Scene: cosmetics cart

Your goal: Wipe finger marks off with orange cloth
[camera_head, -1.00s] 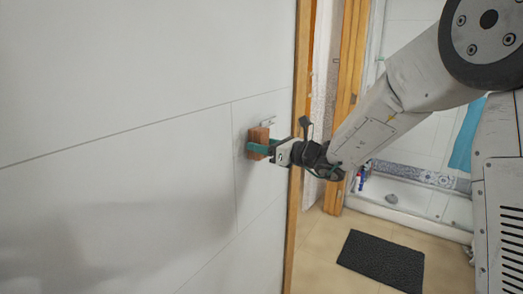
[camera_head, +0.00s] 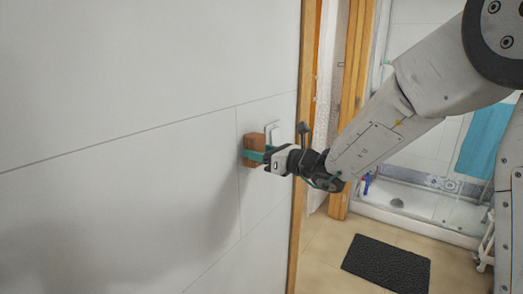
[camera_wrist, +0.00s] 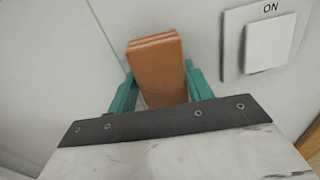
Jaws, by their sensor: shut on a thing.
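The orange cloth (camera_head: 254,142) is a folded, block-like piece. It also shows in the wrist view (camera_wrist: 157,70), between two teal fingers. My gripper (camera_head: 256,156) is shut on it and holds it up at the white wall, left of the light switch. The wrist view also shows my gripper (camera_wrist: 158,92). The white switch (camera_wrist: 268,42), marked "ON", is on the wall right of the cloth; it shows in the head view (camera_head: 272,132) too. I cannot tell whether the cloth touches the wall. No finger marks can be made out clearly.
The tiled white wall (camera_head: 120,80) fills the left side. A wooden door frame (camera_head: 299,200) stands just right of my gripper. Beyond it are a dark mat (camera_head: 386,264) on the tan floor, a shower tray (camera_head: 420,208) and a blue towel (camera_head: 484,140).

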